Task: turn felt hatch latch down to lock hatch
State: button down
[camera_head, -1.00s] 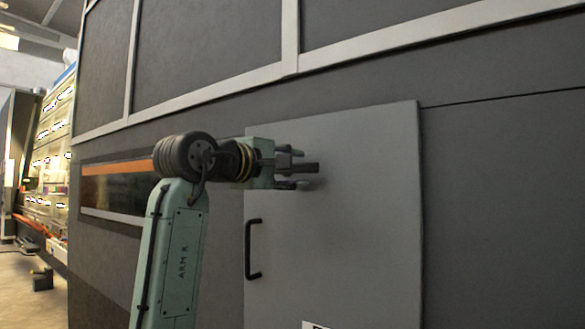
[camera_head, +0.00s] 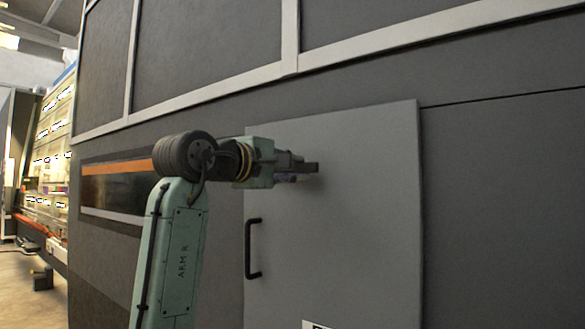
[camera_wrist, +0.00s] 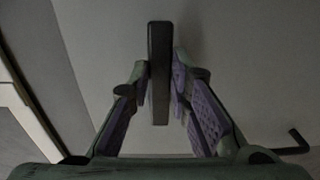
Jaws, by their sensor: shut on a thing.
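The hatch (camera_head: 350,230) is a flat grey panel on the dark machine side, and it looks flush with the wall. The latch (camera_wrist: 160,70) is a dark, straight bar on the hatch face, and it runs upright in the wrist picture. Its end shows as a small dark block in the head view (camera_head: 312,168). My gripper (camera_head: 298,172) is at the upper left part of the hatch. In the wrist view, the purple-padded fingers of my gripper (camera_wrist: 161,82) are shut on the latch, one on each side. The latch's root is partly hidden by the fingers in the head view.
A black bar handle (camera_head: 253,248) stands out from the hatch's left side below my gripper, and it also shows in the wrist view (camera_wrist: 295,143). A window with an orange strip (camera_head: 118,168) lies left of the hatch. The hatch face right of my gripper is clear.

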jog(key=shift+f, duration=0.15)
jog(key=w+a+f+m+p, duration=0.1)
jog(key=a+f+m+p, duration=0.1)
jog(key=m, duration=0.7)
jog(key=w+a+f+m+p, duration=0.2)
jog(key=a+f+m+p, duration=0.1)
jog(key=m, duration=0.5)
jog(key=shift+w+f+m+p, duration=0.3)
jog(key=shift+m+p, duration=0.1)
jog(key=shift+p, duration=0.5)
jog(key=c, duration=1.5)
grip_release()
jog(key=v, duration=1.2)
